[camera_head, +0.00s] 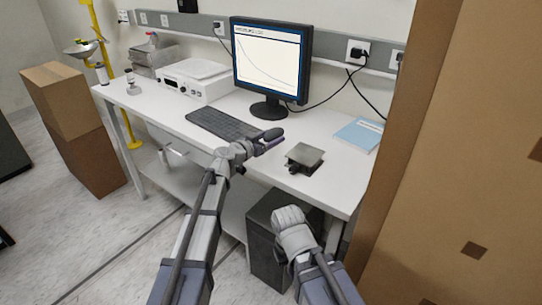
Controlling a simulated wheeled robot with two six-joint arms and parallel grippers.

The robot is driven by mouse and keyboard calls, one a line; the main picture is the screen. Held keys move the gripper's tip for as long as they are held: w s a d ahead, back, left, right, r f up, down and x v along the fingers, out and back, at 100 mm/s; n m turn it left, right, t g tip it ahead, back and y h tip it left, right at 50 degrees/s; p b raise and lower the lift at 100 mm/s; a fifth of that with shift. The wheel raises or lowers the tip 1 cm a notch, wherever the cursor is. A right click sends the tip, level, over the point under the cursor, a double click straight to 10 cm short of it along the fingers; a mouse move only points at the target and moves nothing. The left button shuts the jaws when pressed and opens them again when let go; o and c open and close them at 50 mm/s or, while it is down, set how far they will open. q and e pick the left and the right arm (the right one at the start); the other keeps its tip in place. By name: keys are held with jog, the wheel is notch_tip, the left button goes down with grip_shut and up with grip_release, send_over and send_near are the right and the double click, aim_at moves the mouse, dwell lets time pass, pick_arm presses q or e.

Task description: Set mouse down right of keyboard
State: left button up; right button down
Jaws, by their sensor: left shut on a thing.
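A dark keyboard (223,124) lies on the white bench in front of the monitor. My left gripper (265,144) is just right of the keyboard's near right end and is shut on a dark mouse (272,134). The fingers partly hide the mouse, and I cannot tell whether it touches the bench top. My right gripper (287,215) is lower, in front of the bench edge and away from the mouse. Its fingers do not show clearly, so I cannot tell whether it is open.
A small grey device (304,156) sits on the bench right of my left gripper. The monitor (271,64) stands behind. A blue book (360,134) lies farther right. Tall cardboard boxes (463,150) close off the right side. The bench (318,122) is clear between monitor and book.

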aim_at(271, 151)
pick_arm(q)
jog(key=shift+f, duration=0.2)
notch_tip(271, 151, down, 4)
jog(key=b, duration=0.3)
jog(key=shift+b, duration=0.35)
jog(key=shift+r, duration=0.15)
jog(key=o, duration=1)
jog(key=shift+f, duration=0.2)
jog(key=shift+c, duration=0.2)
jog(key=o, duration=0.4)
jog(key=shift+o, duration=0.2)
jog(key=shift+r, duration=0.1)
